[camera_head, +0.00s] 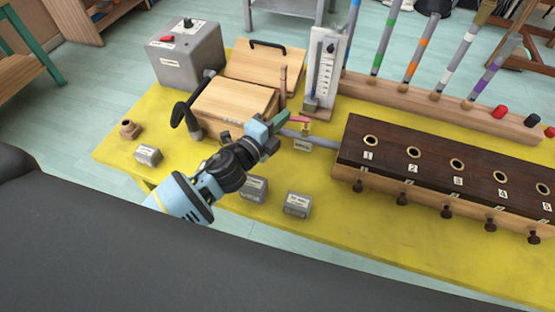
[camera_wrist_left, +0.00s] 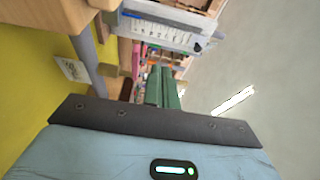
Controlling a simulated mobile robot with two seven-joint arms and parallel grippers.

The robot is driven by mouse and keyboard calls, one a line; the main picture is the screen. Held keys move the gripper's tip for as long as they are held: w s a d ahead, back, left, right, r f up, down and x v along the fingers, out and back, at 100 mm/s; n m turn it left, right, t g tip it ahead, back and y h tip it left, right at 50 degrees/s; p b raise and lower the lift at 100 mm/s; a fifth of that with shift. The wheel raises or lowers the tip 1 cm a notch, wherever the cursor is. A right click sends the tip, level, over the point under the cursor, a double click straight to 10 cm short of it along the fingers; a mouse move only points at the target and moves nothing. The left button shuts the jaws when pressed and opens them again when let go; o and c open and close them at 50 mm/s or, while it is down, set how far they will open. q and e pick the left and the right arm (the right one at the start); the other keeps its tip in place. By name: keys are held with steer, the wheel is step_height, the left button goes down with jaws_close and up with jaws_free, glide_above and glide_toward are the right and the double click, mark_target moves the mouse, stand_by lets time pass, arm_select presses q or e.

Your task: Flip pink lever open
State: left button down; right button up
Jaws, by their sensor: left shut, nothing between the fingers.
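The pink lever (camera_head: 299,119) sits on a small brass valve (camera_head: 306,129) on a grey pipe (camera_head: 322,140), between a wooden box and the dark numbered block. The lever lies roughly level in the head view. It also shows as a pink strip in the left wrist view (camera_wrist_left: 136,60), left of the fingers. My left gripper (camera_head: 280,121), with green fingers, is shut and empty just left of the lever. In the left wrist view its fingers (camera_wrist_left: 163,84) are together. I cannot tell whether they touch the lever. My right gripper is not in view.
The wooden box (camera_head: 235,103) stands close behind my left gripper. A white gauge (camera_head: 325,70) rises behind the lever. The dark numbered block (camera_head: 435,165) fills the right. Small grey labelled blocks (camera_head: 298,204) stand on the yellow table (camera_head: 320,240) in front.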

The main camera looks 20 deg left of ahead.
arm_select(q)
steer(key=s+d+r, duration=0.1)
steer(key=s+d, duration=0.1)
steer(key=s, duration=0.5)
steer(key=s+d+b, duration=0.1)
steer(key=s, duration=0.7)
steer(key=shift+s+d+r, duration=0.25)
steer(key=shift+d+r, duration=0.15)
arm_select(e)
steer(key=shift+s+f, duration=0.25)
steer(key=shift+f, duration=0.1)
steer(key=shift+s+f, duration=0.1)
